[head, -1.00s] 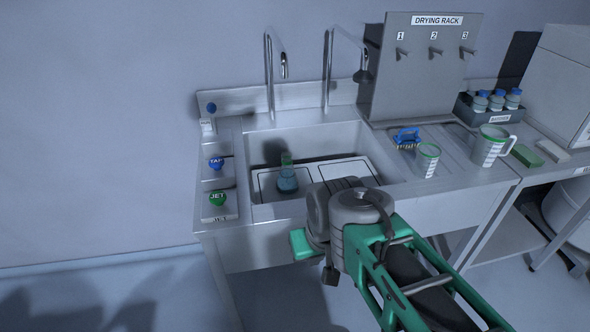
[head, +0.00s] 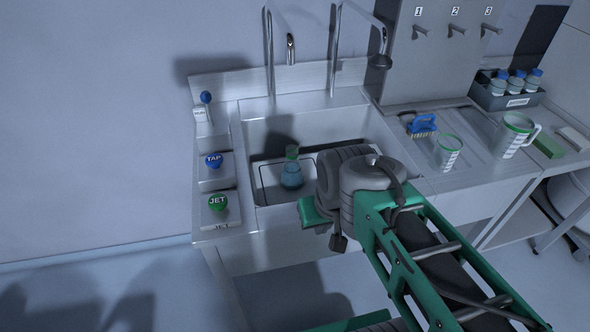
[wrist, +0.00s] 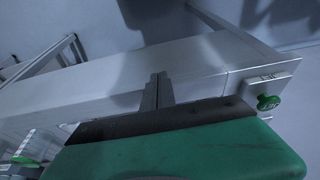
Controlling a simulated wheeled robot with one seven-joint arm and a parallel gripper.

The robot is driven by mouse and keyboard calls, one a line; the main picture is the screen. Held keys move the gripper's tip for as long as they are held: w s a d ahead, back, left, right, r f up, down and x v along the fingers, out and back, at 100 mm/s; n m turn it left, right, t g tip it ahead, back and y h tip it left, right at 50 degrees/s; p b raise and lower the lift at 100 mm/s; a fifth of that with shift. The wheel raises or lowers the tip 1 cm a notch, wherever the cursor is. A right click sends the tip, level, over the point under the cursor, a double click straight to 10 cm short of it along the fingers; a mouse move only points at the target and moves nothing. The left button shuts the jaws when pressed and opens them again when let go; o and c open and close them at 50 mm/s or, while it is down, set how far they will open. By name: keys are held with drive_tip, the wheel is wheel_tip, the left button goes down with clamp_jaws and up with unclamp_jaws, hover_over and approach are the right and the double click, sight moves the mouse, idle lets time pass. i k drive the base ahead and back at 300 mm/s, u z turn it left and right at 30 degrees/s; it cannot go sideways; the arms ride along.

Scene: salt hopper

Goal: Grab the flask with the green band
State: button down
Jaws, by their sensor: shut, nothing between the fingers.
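The flask with the green band (head: 291,172) stands upright in the sink, left of the sink's middle. It has a green band at its neck and blue-tinted contents. My gripper shows in the wrist view (wrist: 158,80), with its two fingers together and nothing between them, over the front rim of the steel sink bench. In the head view its fingers are hidden behind my own wrist, which is in front of the sink's right part. The flask does not show in the wrist view.
The sink (head: 262,208) has two curved taps above it. A blue TAP knob (head: 213,160) and green JET knob (head: 218,202) sit on its left ledge; the JET knob is also in the wrist view (wrist: 268,102). A brush (head: 422,125), a beaker (head: 447,152) and a jug (head: 514,135) stand right.

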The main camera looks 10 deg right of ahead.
sight(293, 177)
drive_tip(key=u, duration=3.1)
drive_tip(key=k, duration=0.95)
drive_tip(key=z, duration=1.3)
drive_tip(key=i, duration=0.5)
drive_tip(key=z, duration=0.05)
